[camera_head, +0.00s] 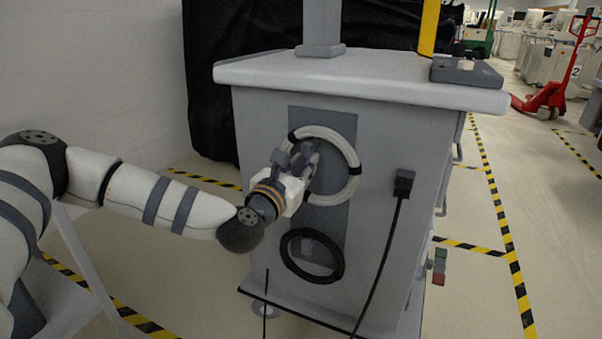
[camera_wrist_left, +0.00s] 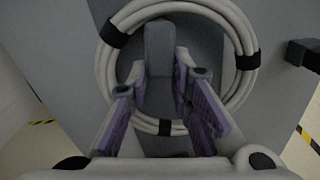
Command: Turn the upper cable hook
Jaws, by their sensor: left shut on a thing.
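The upper cable hook (camera_wrist_left: 159,50) is a dark grey upright block inside a coil of white cable (camera_wrist_left: 246,35) in the left wrist view. In the head view the white coil (camera_head: 352,165) hangs on the grey front panel of the cart (camera_head: 390,130). My left gripper (camera_head: 301,158) is in front of the coil's middle, and its fingers hide most of the hook there. In the left wrist view its purple-padded fingers (camera_wrist_left: 161,78) are on either side of the hook and shut on it. My right gripper is in neither view.
A black cable coil (camera_head: 341,262) hangs lower on the same panel. A black plug (camera_head: 403,183) with a hanging cord is on the right of it. A control box (camera_head: 467,73) sits on the cart top. A red pallet jack (camera_head: 548,98) stands far right; floor between is clear.

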